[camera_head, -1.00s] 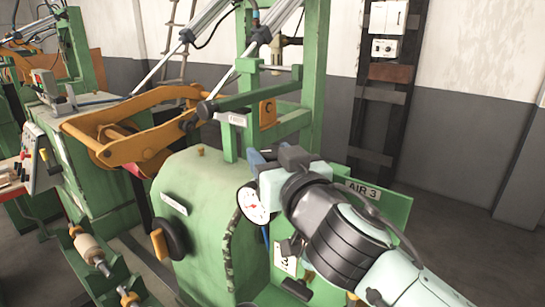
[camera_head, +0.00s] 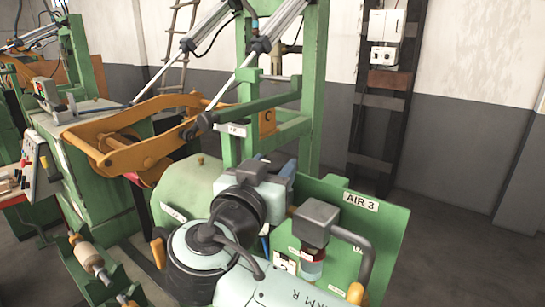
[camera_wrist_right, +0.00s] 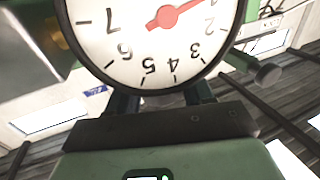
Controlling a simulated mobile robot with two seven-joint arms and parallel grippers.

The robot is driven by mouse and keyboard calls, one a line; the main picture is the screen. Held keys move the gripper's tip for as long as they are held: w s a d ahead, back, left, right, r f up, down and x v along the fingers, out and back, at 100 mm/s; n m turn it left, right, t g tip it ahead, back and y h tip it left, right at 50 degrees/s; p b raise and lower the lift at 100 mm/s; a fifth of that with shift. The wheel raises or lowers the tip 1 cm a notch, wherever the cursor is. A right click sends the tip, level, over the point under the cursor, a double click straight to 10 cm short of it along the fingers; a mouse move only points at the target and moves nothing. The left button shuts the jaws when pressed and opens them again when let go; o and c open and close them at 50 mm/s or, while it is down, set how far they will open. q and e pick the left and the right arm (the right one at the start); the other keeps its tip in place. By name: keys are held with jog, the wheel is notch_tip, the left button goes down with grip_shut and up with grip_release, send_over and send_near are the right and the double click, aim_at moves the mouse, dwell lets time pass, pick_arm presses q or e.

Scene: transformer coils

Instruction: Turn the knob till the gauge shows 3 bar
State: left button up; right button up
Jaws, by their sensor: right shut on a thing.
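The gauge (camera_wrist_right: 150,40) fills the top of the right wrist view, a white dial with black numerals, seen upside down and cut off by the frame. Its red needle (camera_wrist_right: 180,13) points to the upper right, close to the 1, on the low side of the 2. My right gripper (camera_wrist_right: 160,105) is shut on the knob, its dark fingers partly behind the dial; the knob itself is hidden. In the head view my right gripper (camera_head: 264,180) is in front of the green machine, and my wrist and gripper cover the gauge. My left gripper is not in view.
A green panel marked AIR 3 (camera_head: 385,235) stands close right of my right gripper. A grey-topped unit with a clear bowl (camera_head: 312,255) is in front of it, close to my forearm. An orange lever arm (camera_head: 140,125) lies behind, left. Open floor is at the right.

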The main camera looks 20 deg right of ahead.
jog(key=m+g+h+p, duration=0.5)
jog(key=g+h, duration=0.1)
jog(key=shift+a+r+m+g+p, duration=0.1)
jog(key=shift+r+m+g+p, duration=0.15)
jog(key=shift+m+g+p, duration=0.15)
jog(key=m+g+h+p, duration=0.1)
jog(key=m+g, duration=0.1)
jog(key=g, duration=0.1)
jog(key=m+g+p, duration=0.1)
jog(key=m+g, duration=0.1)
jog(key=g, duration=0.1)
jog(key=shift+f+h, duration=0.1)
jog(key=shift+h, duration=0.3)
jog(key=shift+m+g+p, duration=1.2)
jog(key=shift+g+p, duration=0.2)
jog(key=shift+g, duration=0.5)
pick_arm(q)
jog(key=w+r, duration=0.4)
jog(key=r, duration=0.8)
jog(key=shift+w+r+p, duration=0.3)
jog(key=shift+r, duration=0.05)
pick_arm(e)
jog(key=shift+f+m+g, duration=0.15)
jog(key=shift+m+g, duration=0.15)
jog(key=shift+g, duration=0.2)
jog(key=shift+f, duration=0.1)
jog(key=o, duration=0.9)
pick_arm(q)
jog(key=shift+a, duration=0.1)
